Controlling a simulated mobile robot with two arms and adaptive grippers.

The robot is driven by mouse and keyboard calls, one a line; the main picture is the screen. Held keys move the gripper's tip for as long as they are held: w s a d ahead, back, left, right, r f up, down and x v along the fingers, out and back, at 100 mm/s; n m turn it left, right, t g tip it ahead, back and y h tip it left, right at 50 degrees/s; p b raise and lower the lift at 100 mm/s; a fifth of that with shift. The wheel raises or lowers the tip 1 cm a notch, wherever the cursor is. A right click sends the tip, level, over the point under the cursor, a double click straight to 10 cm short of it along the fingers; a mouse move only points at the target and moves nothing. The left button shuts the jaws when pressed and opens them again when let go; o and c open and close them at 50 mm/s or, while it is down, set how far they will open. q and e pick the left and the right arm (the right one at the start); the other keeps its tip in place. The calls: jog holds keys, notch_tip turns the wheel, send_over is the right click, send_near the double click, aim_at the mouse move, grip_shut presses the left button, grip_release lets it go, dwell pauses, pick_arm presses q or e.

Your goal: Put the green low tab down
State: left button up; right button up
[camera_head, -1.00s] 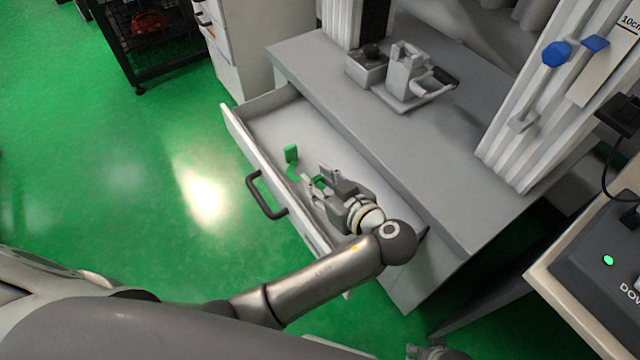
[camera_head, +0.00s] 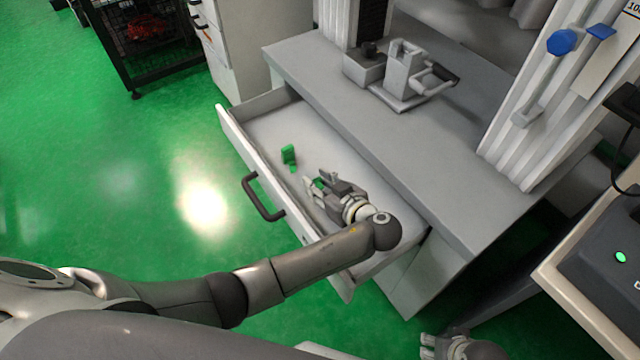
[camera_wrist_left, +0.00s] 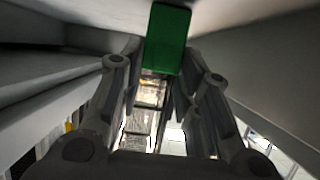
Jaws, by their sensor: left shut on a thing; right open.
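My left gripper (camera_head: 312,184) is low inside the open drawer, its fingers pointing toward the upper left. It is shut on the green low tab (camera_head: 318,183), of which a small green part shows between the fingers in the head view. More green stands upright (camera_head: 288,155) just beyond the fingertips; I cannot tell whether it is the same piece. In the left wrist view, a flat green plate (camera_wrist_left: 168,38) stands at the fingertips. My right gripper (camera_head: 442,345) is at the bottom edge of the head view, open, partly cut off.
The drawer's front wall (camera_head: 262,170) has a dark handle (camera_head: 262,198). The grey bench top (camera_head: 310,65) above bears a grey clamp fixture (camera_head: 405,75). A white column with a blue knob (camera_head: 561,42) stands at the right. The drawer floor's far part is clear.

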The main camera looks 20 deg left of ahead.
pick_arm(q)
jog(key=o, duration=0.8)
pick_arm(e)
jog(key=shift+r, duration=0.25)
pick_arm(q)
jog(key=shift+o, duration=0.2)
jog(key=v, duration=0.7)
jog(key=shift+s+d+r+p, duration=0.15)
jog(key=shift+s+d+p, duration=0.05)
jog(key=shift+p, duration=0.15)
pick_arm(e)
notch_tip(320, 180, down, 3)
jog(key=shift+f, duration=0.1)
jog(key=shift+s, duration=0.15)
